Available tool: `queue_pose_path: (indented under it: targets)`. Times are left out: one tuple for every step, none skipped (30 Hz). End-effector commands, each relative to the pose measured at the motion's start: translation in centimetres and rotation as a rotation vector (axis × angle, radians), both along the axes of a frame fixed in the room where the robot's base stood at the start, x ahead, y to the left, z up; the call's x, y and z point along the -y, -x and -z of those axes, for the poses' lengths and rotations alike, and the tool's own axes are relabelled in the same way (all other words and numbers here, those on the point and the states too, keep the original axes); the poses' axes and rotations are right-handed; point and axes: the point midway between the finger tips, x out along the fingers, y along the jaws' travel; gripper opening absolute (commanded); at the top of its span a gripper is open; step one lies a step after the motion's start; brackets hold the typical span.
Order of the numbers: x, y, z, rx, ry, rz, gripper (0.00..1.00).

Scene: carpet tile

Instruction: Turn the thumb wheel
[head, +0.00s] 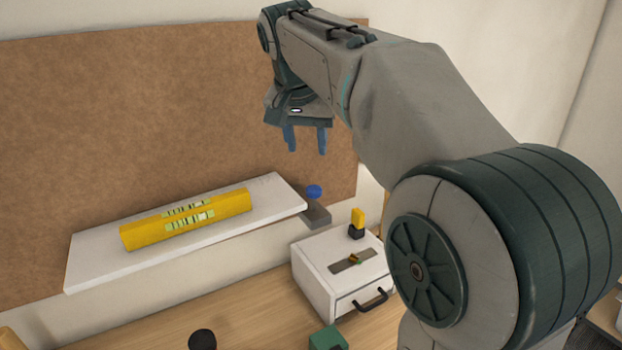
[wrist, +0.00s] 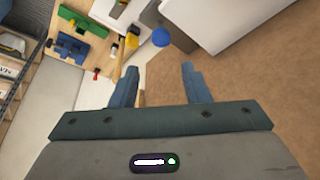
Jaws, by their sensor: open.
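The blue thumb wheel (head: 314,191) sits on a grey bracket (head: 316,213) at the right end of a white shelf (head: 90,268). A yellow spirit level (head: 186,218) lies on the shelf, which slopes up to the right in the picture. My gripper (head: 305,150) is open and empty, fingers pointing down, above the thumb wheel and apart from it. In the wrist view, the thumb wheel (wrist: 161,37) shows as a blue disc beyond the gap between my open fingers (wrist: 158,85).
A white box (head: 318,265) with a black-handled drawer stands on the wooden table (head: 245,310) below the bracket. A yellow-and-black item (head: 357,223) stands on it. A green block (head: 328,339) and a black knob (head: 202,340) are at the front. A brown board (head: 130,120) backs the shelf.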

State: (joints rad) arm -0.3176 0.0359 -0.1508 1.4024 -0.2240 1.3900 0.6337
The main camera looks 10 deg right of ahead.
Motion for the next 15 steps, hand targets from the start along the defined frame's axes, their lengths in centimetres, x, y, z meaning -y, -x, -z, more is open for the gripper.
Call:
queue_pose_path:
  targets:
    - [-0.1,-0.2,-0.2,0.002,0.001,0.005,0.42]
    - [-0.1,-0.3,-0.2,0.003,0.001,0.008,0.42]
    - [-0.1,-0.4,0.0,0.004,0.001,0.009,0.42]
    - [0.0,-0.5,0.2,0.004,0.002,0.011,0.42]
    - [0.0,-0.6,0.6,0.003,0.001,0.011,0.42]
    - [0.2,-0.8,1.1,0.001,0.002,0.01,0.42]
    - [0.2,-1.0,1.5,0.001,0.002,0.01,0.42]
    - [0.4,-1.1,2.1,0.001,0.002,0.01,0.42]
    - [0.5,-1.4,2.8,0.001,0.001,0.011,0.42]
    - [0.6,-1.6,3.4,-0.001,0.002,0.012,0.42]
    - [0.8,-1.8,4.0,0.0,0.002,0.012,0.42]
    - [0.9,-2.1,4.8,-0.001,0.002,0.011,0.42]
    - [1.0,-2.3,5.4,0.0,0.002,0.011,0.42]
    - [1.1,-2.6,6.0,0.0,0.002,0.011,0.42]
    - [1.3,-2.9,6.8,0.0,0.002,0.01,0.42]
